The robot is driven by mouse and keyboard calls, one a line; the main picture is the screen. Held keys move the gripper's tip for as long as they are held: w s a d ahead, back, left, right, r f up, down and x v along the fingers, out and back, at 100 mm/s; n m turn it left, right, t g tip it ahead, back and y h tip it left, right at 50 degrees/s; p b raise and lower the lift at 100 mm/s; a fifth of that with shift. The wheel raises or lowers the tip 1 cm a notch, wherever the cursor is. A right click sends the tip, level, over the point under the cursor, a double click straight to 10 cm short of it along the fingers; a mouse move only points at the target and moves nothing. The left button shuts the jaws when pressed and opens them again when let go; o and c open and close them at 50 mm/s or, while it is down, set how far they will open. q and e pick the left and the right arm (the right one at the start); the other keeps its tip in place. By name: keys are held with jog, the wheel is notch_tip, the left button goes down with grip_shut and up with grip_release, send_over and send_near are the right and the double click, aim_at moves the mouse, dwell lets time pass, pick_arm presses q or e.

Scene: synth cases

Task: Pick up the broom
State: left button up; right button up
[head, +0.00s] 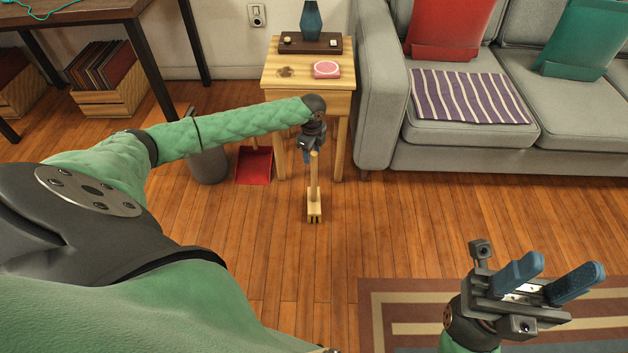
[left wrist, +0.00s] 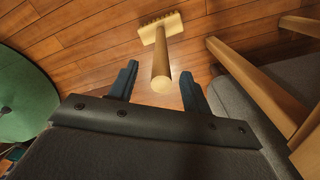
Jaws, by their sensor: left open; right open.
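The broom (head: 314,190) stands upright on the wood floor in front of the small side table, with a pale wooden handle and a block head with bristles at the bottom. My left gripper (head: 307,155) is at the top of the handle in the head view, partly hiding it. In the left wrist view the broom (left wrist: 161,72) points its round handle end toward the gripper. The two blue fingers of my left gripper (left wrist: 157,85) are apart, with the handle end showing between them. My right gripper (head: 546,279) is open and empty at the lower right, far from the broom.
The wooden side table (head: 342,78) stands just behind the broom and holds a blue vase (head: 311,20) and a pink-topped item (head: 326,69). A red dustpan (head: 254,166) and a grey bin (head: 207,165) are to the left. A grey sofa (head: 375,115) is right; floor in front is clear.

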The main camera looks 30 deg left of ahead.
aim_at(314, 161)
pick_arm(q)
jog(key=f, duration=0.1)
jog(key=f+b, duration=0.1)
jog(key=f, duration=0.3)
jog(key=shift+w+d+b, duration=0.15)
jog(key=shift+d+b, duration=0.1)
jog(key=shift+b, duration=0.1)
grip_shut()
